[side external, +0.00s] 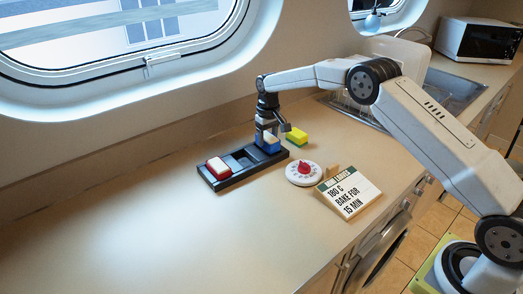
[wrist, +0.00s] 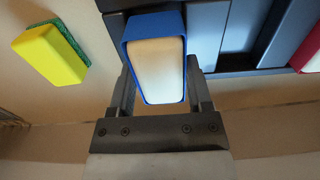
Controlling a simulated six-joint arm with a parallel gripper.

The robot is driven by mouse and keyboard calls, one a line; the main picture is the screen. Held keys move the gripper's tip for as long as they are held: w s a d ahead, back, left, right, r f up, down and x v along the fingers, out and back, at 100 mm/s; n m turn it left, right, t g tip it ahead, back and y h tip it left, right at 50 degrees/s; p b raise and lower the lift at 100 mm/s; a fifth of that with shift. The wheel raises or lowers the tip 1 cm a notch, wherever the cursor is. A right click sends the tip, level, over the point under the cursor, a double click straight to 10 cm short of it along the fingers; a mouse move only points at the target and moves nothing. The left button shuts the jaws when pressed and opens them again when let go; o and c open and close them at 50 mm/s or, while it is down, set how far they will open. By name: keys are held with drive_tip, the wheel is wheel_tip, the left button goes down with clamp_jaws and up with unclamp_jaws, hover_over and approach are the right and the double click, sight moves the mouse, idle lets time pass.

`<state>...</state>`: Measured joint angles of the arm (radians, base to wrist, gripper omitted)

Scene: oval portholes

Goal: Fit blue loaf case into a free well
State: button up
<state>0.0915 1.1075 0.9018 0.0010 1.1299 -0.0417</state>
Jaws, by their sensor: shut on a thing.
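The blue loaf case (side external: 271,146), with a pale cream loaf in it, is between the fingers of my gripper (side external: 267,134). The gripper is shut on it. The case is at the right end of the black tray (side external: 224,184); I cannot tell whether its base is inside the end well or just above it. In the wrist view the blue case (wrist: 156,71) looks upright between both fingers and overlaps the tray end (wrist: 112,4). A red case (side external: 218,167) with a pale top sits in the tray's left well. The middle of the tray shows an empty dark well (side external: 241,161).
A yellow and green sponge (side external: 296,136) lies just behind the tray's right end. A round white timer with a red knob (side external: 304,173) and a recipe card (side external: 349,191) stand to the right. The counter left and in front is clear.

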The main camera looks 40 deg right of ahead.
sight(268, 136)
drive_tip(key=shift+f, duration=0.95)
idle(1.1)
drive_tip(key=o, duration=1.3)
drive_tip(key=shift+o, duration=0.2)
drive_tip(key=shift+r, duration=0.1)
drive_tip(key=shift+r, duration=3.4)
